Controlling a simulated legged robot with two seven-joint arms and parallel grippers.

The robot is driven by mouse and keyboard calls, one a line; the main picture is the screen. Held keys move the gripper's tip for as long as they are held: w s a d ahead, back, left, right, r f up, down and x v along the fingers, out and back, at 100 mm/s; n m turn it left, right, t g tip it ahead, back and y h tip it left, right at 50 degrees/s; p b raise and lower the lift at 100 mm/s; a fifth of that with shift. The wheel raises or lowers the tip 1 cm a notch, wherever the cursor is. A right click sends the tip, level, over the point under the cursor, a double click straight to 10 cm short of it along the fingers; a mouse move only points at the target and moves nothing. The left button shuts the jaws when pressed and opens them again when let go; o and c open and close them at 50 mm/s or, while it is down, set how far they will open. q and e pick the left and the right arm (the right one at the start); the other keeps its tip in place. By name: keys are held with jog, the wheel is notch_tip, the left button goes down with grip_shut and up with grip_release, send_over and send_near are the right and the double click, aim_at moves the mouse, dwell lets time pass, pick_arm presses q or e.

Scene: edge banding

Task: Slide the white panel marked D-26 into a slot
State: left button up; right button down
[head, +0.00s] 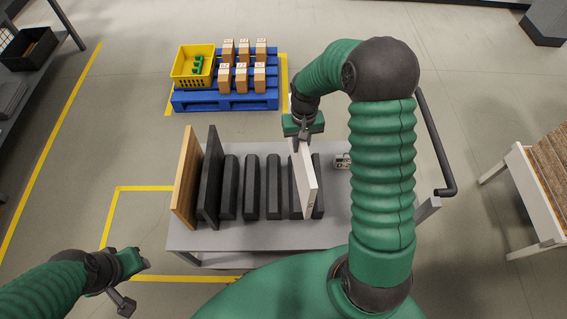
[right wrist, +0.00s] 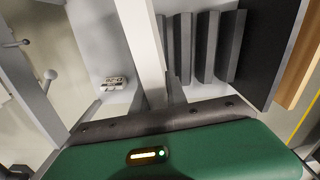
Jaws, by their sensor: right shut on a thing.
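The white panel (head: 303,182) is gripped at its far upper edge by my right gripper (head: 303,139), which is shut on it. It leans slightly in the head view, with a small dark mark near its near end that I cannot read. It overlaps the rightmost dark dividers (head: 317,205) of the rack; whether its lower edge is inside a gap or above it I cannot tell. In the right wrist view the panel (right wrist: 148,35) runs away from the fingers, left of the visible dividers (right wrist: 205,50). My left gripper (head: 135,270) is off the table at lower left, away from the panel.
A wooden panel (head: 186,175) and a black panel (head: 209,172) stand at the left end of the grey table (head: 345,205). A small labelled item (head: 342,161) lies right of the white panel. A blue pallet (head: 225,101) with boxes and a yellow crate (head: 193,68) is behind.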

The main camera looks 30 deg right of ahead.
jog(key=d+f+m, duration=0.2)
jog(key=d+f, duration=0.1)
jog(key=d, duration=0.3)
notch_tip(320, 180, down, 14)
jog(key=b, duration=1.3)
jog(key=shift+s+a+r, duration=0.15)
jog(key=shift+a, duration=0.2)
